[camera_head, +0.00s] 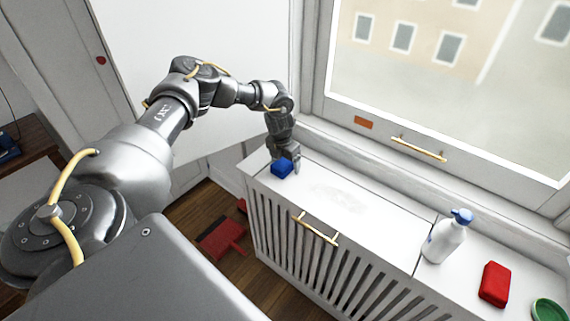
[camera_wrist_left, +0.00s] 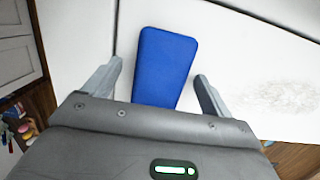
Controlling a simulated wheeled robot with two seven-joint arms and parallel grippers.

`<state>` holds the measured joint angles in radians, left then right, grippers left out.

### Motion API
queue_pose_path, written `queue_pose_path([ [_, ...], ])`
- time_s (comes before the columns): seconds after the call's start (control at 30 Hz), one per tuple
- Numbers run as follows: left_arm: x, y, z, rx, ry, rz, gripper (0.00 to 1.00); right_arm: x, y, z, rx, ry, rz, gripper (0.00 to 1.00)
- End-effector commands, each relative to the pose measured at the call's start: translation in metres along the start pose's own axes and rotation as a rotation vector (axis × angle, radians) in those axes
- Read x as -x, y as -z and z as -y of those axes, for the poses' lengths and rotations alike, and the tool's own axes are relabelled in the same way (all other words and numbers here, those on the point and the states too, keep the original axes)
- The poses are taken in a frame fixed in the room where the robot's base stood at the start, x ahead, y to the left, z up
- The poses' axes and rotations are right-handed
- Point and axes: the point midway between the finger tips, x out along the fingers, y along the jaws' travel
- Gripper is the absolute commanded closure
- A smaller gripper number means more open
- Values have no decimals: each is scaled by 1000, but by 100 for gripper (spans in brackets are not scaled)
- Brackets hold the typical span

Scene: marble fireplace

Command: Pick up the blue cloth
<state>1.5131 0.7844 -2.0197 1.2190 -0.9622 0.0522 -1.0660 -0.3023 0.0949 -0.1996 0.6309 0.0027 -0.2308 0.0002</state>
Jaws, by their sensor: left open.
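The blue cloth (camera_head: 281,167) is a small blue block-like piece on the left end of the white cabinet top, below the window. My left gripper (camera_head: 284,165) is right at it, pointing down. In the left wrist view the cloth (camera_wrist_left: 165,68) lies between the two open fingers of my left gripper (camera_wrist_left: 158,84), with a gap to each finger. The cloth's near end is hidden by the gripper body. Whether a finger touches the cabinet top cannot be told. My right gripper is not in view.
On the cabinet top (camera_head: 345,200), a white spray bottle (camera_head: 444,238), a red block (camera_head: 495,284) and a green dish (camera_head: 548,311) stand to the right. A grey smudge (camera_head: 340,193) marks the clear middle. A red dustpan (camera_head: 220,237) lies on the floor.

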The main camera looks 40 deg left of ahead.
Motion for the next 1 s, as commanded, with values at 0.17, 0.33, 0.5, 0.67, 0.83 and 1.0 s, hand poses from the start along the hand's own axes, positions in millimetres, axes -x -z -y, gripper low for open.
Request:
queue_pose_path([
  [0.17,0,0,0,0,0,0,19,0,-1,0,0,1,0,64],
  [0.33,0,0,0,0,0,0,42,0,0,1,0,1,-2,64],
  [0.5,0,0,0,0,0,0,63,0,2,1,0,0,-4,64],
  [0.67,0,0,0,0,0,0,67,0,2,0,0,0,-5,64],
  [0.83,4,-1,0,1,0,1,67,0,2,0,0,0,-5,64],
  [1.0,21,-4,0,0,1,3,67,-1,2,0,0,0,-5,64],
])
